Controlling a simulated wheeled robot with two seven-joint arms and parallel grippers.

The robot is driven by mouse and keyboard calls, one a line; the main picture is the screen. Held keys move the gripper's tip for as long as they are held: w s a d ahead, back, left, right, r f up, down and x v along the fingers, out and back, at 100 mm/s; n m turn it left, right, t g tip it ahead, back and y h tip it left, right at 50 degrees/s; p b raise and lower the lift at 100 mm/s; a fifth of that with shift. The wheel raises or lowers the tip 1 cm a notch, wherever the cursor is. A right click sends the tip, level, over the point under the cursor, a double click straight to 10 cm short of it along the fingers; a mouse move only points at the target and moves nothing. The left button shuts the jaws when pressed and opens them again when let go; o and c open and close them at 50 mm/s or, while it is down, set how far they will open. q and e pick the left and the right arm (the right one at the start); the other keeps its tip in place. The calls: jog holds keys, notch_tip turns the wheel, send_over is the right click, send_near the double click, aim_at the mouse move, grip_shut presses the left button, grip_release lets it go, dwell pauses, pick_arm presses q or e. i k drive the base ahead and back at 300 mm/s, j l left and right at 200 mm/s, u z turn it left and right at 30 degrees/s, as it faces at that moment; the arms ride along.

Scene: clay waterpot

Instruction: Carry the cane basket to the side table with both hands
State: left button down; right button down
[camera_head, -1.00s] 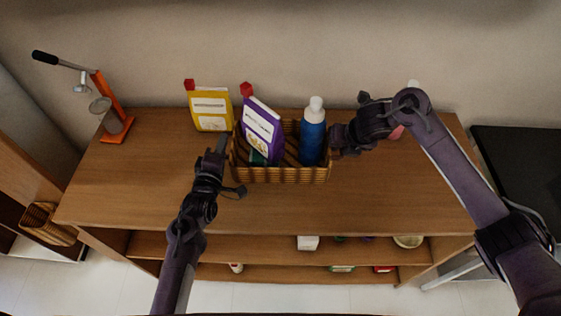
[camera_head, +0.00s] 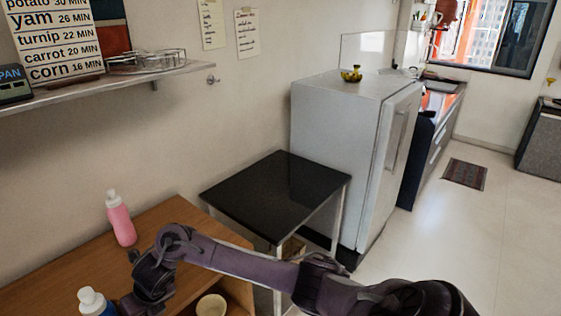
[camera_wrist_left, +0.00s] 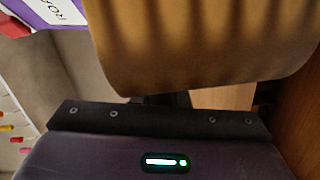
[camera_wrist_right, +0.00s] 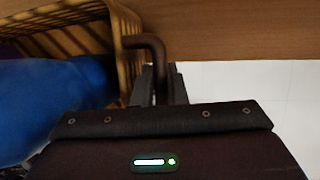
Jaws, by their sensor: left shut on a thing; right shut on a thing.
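The cane basket (camera_wrist_right: 125,45) shows in the right wrist view, with a blue bottle (camera_wrist_right: 50,95) inside it. My right gripper (camera_wrist_right: 158,85) is shut on the basket's dark end handle. In the left wrist view the basket's tan wall (camera_wrist_left: 200,45) fills the upper middle and hides most of the fingers of my left gripper (camera_wrist_left: 165,99), which is shut on the basket. A purple box (camera_wrist_left: 50,10) is at the upper left there. In the head view only the bottle's white cap and blue shoulder (camera_head: 93,302) show, beside my right gripper (camera_head: 135,303). The black-topped side table (camera_head: 275,195) stands empty.
A pink bottle (camera_head: 120,220) stands on the wooden shelf unit (camera_head: 175,213), left of the side table. A wall shelf (camera_head: 120,80) hangs above. Open floor (camera_head: 440,230) lies to the right.

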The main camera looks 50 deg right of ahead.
aim_at(293, 202)
jog(key=k+l+z, duration=0.2)
jog(key=k+l, duration=0.3)
jog(key=k, duration=0.15)
jog(key=i+l+z, duration=0.1)
jog(key=z, duration=1.05)
jog(key=i, duration=0.75)
jog(key=i+j+z, duration=0.1)
jog(key=i, duration=0.6)
jog(key=i+j, duration=0.1)
jog(key=i, duration=0.65)
jog(key=l+z, duration=0.05)
